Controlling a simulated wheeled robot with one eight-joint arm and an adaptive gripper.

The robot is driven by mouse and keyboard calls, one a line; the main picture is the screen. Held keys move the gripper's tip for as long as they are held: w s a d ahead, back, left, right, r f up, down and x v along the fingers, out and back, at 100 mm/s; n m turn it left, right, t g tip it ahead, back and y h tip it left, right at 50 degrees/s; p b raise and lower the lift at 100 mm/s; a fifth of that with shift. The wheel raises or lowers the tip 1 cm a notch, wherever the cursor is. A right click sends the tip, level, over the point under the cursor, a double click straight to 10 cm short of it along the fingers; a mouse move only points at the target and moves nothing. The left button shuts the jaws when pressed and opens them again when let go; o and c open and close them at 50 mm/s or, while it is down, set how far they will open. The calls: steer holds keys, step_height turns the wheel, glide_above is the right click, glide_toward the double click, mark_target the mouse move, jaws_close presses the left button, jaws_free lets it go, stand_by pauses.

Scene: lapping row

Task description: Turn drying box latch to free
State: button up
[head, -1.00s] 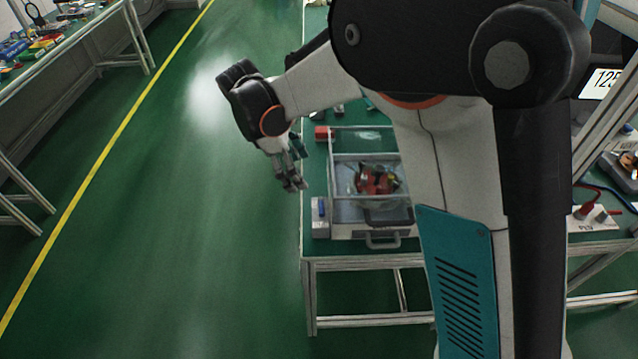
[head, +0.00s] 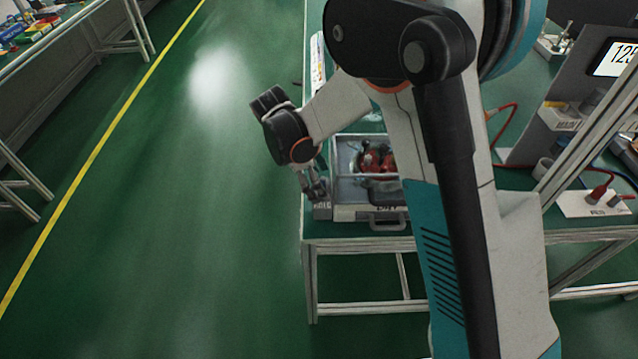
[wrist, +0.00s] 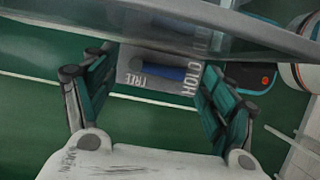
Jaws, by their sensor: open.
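The drying box (head: 343,185) is a clear-walled case at the table's front left edge, with red items inside. In the wrist view its latch (wrist: 165,73) is a blue bar on a grey plate (wrist: 130,62). The bar lies nearly level in that picture, beside upside-down words FREE and HOLD; which one it is set to I cannot tell. My gripper (wrist: 156,68) is open, one finger on each side of the plate, with visible space between fingers and bar. In the head view my gripper (head: 318,188) is at the box's left front corner and hides the latch.
The box has a front handle (head: 388,222). A clear panel edge (wrist: 200,35) crosses the top of the wrist view, close to my fingers. Right on the table are a display (head: 612,60) and a socket plate with red plugs (head: 592,203). The floor left is clear.

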steer(key=shift+f, duration=0.1)
steer(key=shift+c, duration=0.2)
steer(key=c, duration=1.1)
steer(key=shift+a+m+g, duration=0.1)
steer(key=shift+m+g, duration=0.2)
steer(key=shift+m, duration=0.5)
steer(key=o, duration=1.1)
steer(key=shift+o, duration=0.2)
steer(key=shift+w, duration=0.1)
steer(key=v, duration=1.2)
